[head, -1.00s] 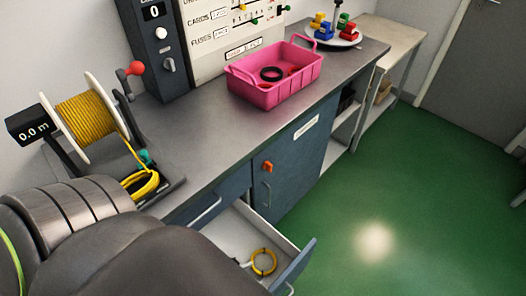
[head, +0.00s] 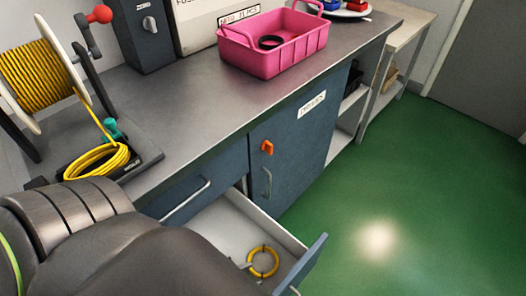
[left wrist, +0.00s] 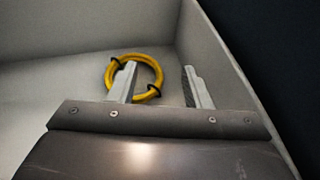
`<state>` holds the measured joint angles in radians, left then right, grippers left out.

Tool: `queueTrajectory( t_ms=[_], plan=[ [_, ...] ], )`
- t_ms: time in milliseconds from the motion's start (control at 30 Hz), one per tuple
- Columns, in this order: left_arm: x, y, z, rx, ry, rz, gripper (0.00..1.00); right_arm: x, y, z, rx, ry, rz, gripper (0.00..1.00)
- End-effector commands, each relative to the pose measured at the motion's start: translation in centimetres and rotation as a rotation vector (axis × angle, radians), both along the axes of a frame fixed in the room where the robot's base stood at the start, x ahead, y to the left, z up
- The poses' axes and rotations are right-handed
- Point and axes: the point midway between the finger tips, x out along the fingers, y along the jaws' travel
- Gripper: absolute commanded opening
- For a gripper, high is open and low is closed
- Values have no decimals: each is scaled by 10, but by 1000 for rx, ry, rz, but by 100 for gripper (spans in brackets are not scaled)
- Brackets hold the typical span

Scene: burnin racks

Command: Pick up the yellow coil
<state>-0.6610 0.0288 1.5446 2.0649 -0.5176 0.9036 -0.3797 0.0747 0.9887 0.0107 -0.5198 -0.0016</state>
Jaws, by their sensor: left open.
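The yellow coil (head: 263,261) is a small ring with dark ties, lying in the open drawer (head: 292,243). In the left wrist view the coil (left wrist: 155,68) lies on the pale drawer floor near the side wall. My left gripper (left wrist: 160,72) is open, with its fingers pointing into the drawer. Its left finger overlaps the coil's ring, and its right finger is to the right of the coil, by the wall. I cannot tell whether a finger touches the coil. In the head view my arm hides most of this gripper. My right gripper is out of view.
A reel of yellow cable (head: 42,78) and a larger loop of yellow cable (head: 97,163) are on the bench (head: 200,117). A pink crate (head: 275,59) stands farther back. The drawer walls close in around the gripper. The green floor (head: 400,200) is clear at right.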

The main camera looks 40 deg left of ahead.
Motion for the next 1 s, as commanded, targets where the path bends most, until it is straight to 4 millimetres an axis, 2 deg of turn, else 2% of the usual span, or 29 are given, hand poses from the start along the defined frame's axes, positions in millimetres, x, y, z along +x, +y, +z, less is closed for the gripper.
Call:
queueTrajectory(
  t_ms=[33, 200, 467, 1000],
  plan=[
    [0, 0, -25, 0, 0, 0, 44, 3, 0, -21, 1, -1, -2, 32],
    [0, 0, -49, 0, 0, 0, 44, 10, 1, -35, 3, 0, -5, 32],
    [9, -3, -58, -1, -3, 0, 44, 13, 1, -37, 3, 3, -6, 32],
    [63, -23, -84, 0, -1, 0, 44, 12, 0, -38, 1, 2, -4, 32]
  ],
)
